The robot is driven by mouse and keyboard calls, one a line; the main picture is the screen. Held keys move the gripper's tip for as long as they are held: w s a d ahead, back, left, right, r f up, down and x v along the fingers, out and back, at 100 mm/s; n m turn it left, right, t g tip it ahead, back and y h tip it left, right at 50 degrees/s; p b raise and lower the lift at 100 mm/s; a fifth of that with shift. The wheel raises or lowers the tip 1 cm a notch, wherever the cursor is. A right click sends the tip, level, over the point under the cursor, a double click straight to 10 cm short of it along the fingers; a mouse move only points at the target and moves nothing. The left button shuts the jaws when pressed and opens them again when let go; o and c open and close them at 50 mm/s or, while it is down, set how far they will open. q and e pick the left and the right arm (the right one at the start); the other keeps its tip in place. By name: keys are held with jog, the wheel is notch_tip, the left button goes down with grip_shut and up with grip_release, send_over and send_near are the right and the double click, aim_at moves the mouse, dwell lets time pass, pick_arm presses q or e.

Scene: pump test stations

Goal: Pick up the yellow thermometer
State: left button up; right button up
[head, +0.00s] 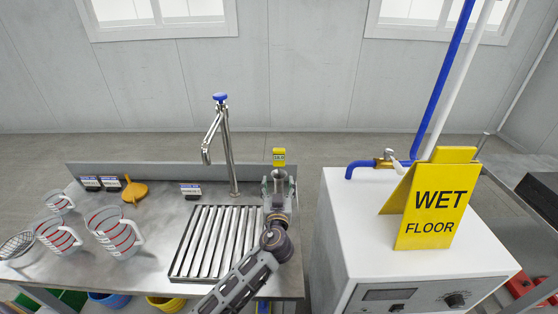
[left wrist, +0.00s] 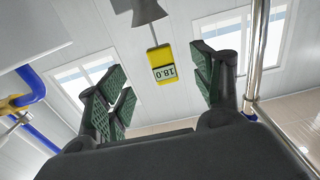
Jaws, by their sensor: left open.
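The yellow thermometer (head: 279,157) shows in the head view just above my left gripper, near the right end of the steel counter. In the left wrist view the thermometer (left wrist: 162,63) has a small display reading 18.0, upside down in the picture. A thin stem runs from it toward a grey cone-shaped piece (left wrist: 148,10). My left gripper (head: 278,184) is open, its green-padded fingers spread to either side of the thermometer in the wrist view, with visible gaps. I cannot tell how far in front of the fingers it is. My right gripper is not in view.
A tall faucet (head: 228,150) and a slatted drain (head: 215,242) stand left of my gripper. Measuring jugs (head: 112,236) and an orange funnel (head: 134,190) are farther left. A white cabinet (head: 400,262) with a wet-floor sign (head: 437,200) and blue pipe stands right, beyond a gap.

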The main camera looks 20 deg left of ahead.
aim_at(278, 166)
pick_arm(q)
jog(key=x, duration=0.6)
jog(key=shift+p, duration=0.35)
jog(key=shift+w, duration=0.15)
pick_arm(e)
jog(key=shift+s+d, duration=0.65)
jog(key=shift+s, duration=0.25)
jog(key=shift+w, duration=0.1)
pick_arm(q)
jog(key=shift+w, duration=0.1)
